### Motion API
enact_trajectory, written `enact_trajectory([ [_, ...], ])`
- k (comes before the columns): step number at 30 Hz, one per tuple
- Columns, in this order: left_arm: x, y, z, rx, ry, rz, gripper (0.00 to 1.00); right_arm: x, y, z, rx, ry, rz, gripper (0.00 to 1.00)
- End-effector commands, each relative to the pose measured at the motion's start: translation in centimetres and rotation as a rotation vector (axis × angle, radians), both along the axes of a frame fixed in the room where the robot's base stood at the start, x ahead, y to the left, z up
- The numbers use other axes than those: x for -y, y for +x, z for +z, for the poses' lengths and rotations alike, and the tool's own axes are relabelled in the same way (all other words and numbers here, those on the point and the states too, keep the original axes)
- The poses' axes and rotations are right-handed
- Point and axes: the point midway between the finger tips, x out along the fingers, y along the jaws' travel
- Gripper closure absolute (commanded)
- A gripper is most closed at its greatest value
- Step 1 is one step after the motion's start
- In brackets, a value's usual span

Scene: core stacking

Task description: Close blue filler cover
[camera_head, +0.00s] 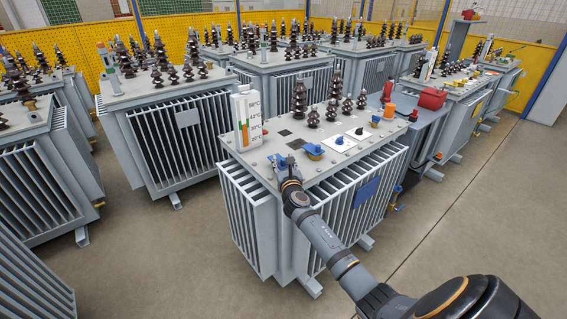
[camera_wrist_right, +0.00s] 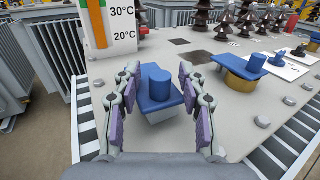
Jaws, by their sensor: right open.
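A blue cover with a round knob (camera_wrist_right: 155,90) lies over a pale square base on the transformer's grey top (camera_wrist_right: 215,115). My right gripper (camera_wrist_right: 158,76) is open, with one finger on each side of this cover. In the head view the gripper (camera_head: 284,168) is at the top's front left edge and partly hides the cover. To its right, a second blue cover (camera_wrist_right: 240,67) with a knob sits over a brass-coloured ring (camera_wrist_right: 239,83); it also shows in the head view (camera_head: 313,150). I cannot tell which of the two the task names. My left gripper is not in view.
A white temperature gauge (camera_head: 245,117) stands at the top's left edge. Brown insulators (camera_head: 300,100) rise at the back. A white plate (camera_head: 340,146) with a blue part lies to the right. Other transformers (camera_head: 165,100) stand around; the floor (camera_head: 440,250) is clear at right.

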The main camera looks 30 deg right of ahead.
Motion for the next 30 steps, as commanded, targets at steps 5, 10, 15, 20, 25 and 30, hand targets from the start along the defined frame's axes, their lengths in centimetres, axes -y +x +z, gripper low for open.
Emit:
enact_trajectory([
  [5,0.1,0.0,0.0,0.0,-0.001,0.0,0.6,0.0,0.1,-0.1,-0.001,0.0,0.0,0.58],
  [10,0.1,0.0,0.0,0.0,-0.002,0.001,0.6,0.0,0.1,0.0,-0.001,0.0,0.0,0.72],
  [15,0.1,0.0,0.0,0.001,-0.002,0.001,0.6,0.0,0.1,0.0,-0.001,0.0,0.0,0.95],
  [20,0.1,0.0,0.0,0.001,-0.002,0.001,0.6,0.0,0.1,0.0,-0.001,0.001,0.0,1.0],
  [25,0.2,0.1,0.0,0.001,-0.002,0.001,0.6,0.0,0.1,0.0,-0.001,0.001,0.0,1.0],
  [30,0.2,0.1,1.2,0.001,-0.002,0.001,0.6,0.6,0.1,0.4,-0.002,-0.004,0.058,1.0],
])
